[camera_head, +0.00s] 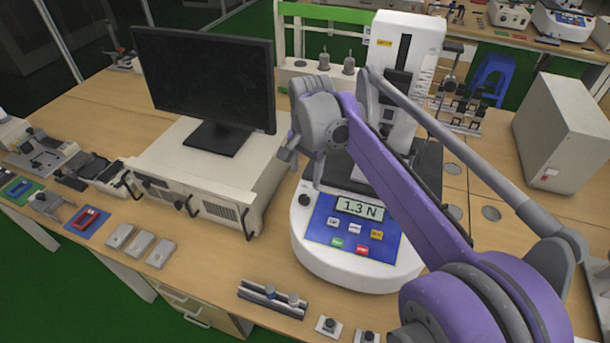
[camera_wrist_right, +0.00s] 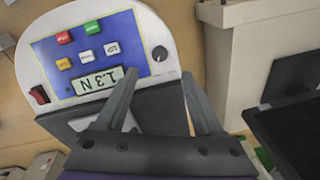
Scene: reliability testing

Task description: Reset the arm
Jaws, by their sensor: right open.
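My right arm (camera_head: 400,185), purple and grey, reaches in from the lower right of the head view. Its gripper (camera_head: 303,166) hangs over the left side of the white force tester, between the tester and the grey instrument box. In the right wrist view the two fingers of this gripper (camera_wrist_right: 158,82) stand apart with nothing between them. The tester's blue panel (camera_head: 352,228) reads 1.3 N and has coloured buttons; it also shows upside down in the right wrist view (camera_wrist_right: 90,55). My left gripper is not in view.
A black monitor (camera_head: 205,75) stands on the grey instrument box (camera_head: 200,180) left of the gripper. The tester's white column (camera_head: 400,45) rises close behind the arm. A grey cabinet (camera_head: 565,130) stands at the right. The front of the wooden table holds small metal parts (camera_head: 270,297).

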